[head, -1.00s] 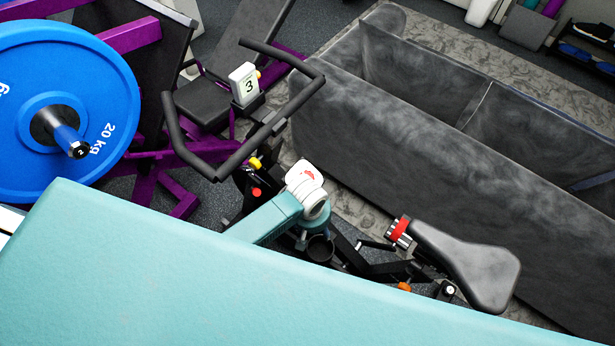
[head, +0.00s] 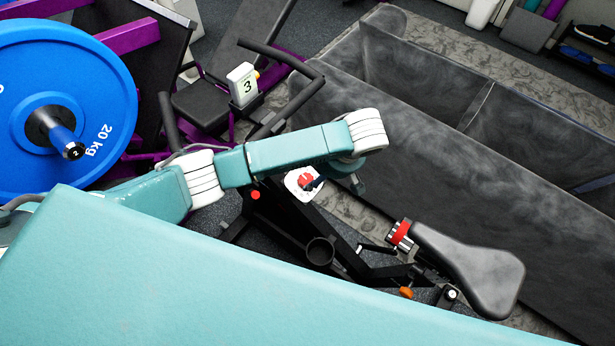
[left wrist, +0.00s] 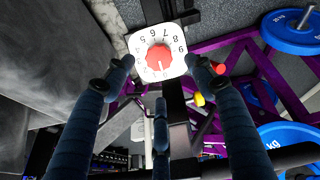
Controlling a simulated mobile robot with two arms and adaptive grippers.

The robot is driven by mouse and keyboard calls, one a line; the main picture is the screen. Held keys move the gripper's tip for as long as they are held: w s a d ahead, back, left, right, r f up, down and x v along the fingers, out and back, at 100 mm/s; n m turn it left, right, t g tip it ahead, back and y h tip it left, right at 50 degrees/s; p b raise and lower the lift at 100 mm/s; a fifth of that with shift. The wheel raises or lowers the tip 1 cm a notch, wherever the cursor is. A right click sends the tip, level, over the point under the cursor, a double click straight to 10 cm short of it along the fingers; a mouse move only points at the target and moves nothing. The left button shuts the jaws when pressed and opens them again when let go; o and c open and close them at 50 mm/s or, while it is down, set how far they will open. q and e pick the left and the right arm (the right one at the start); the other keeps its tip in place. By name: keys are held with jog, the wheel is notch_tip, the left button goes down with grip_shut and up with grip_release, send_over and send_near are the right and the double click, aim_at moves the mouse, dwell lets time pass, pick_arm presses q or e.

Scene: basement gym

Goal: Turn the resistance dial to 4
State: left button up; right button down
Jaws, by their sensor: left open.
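The resistance dial is a white plate (left wrist: 176,38) with black numbers around a red knob (left wrist: 158,57) in the left wrist view. In the head view the red knob (head: 306,181) shows partly beside my arm. Which number its pointer marks is too small to tell. A white display (head: 242,84) on the bike reads 3. My left gripper (left wrist: 159,64) is open, with dark blue fingers on either side of the dial and a third finger below; no contact with the knob can be made out. My right gripper is in neither view.
The exercise bike has black handlebars (head: 297,98) partly behind my left arm and a black saddle (head: 470,268) at lower right. A dark grey sofa (head: 440,160) stands at the right. A blue weight plate (head: 95,85) is at the left.

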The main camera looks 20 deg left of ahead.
aim_at(306, 179)
pick_arm(q)
jog(key=x, duration=0.7)
jog(key=c, duration=1.1)
